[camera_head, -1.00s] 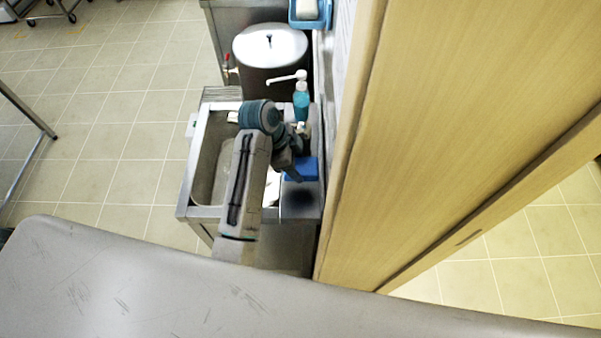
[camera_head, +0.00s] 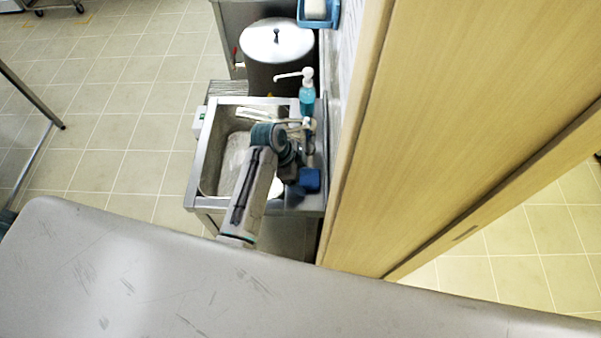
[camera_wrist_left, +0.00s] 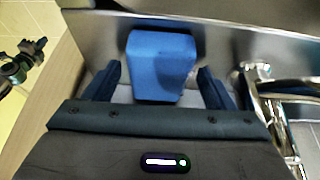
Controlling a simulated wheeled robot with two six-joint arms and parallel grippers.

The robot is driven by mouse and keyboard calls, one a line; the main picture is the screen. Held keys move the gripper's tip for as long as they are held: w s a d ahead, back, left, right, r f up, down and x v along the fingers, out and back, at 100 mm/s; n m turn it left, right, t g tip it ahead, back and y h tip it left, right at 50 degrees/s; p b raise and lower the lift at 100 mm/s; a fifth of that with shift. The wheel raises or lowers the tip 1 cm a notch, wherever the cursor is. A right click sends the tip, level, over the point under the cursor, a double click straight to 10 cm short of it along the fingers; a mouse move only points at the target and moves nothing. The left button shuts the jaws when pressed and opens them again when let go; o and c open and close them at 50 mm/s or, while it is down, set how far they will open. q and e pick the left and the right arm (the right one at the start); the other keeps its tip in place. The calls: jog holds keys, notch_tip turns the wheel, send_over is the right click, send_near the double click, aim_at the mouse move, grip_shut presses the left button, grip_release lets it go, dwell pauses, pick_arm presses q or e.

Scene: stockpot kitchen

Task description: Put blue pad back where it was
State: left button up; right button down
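The blue pad (camera_head: 310,180) is at the near right corner of the steel sink unit (camera_head: 202,165), close to the wall side. In the left wrist view the blue pad (camera_wrist_left: 160,65) lies ahead, between my left gripper's fingers (camera_wrist_left: 160,85). The fingers are spread, with a narrow gap showing on each side of the pad. In the head view my left gripper (camera_head: 298,190) reaches down over the sink's right side, beside the pad; its fingertips are hard to make out. The pad's underside is hidden. My right gripper is in neither view.
A faucet (camera_wrist_left: 275,90) stands close to the right of my left gripper. A soap bottle (camera_head: 307,98) and a large lidded pot (camera_head: 277,45) are behind the sink. A wooden partition (camera_head: 400,150) closes off the right side. A grey tabletop (camera_head: 150,270) fills the foreground.

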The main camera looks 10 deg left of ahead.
pick_arm(q)
jog(key=shift+a+r, duration=0.2)
jog(key=shift+r, duration=0.2)
jog(key=b+v, duration=0.3)
jog(key=v, duration=0.8)
jog(key=shift+b, duration=0.35)
jog(key=shift+s+r, duration=0.1)
jog(key=shift+s, duration=0.05)
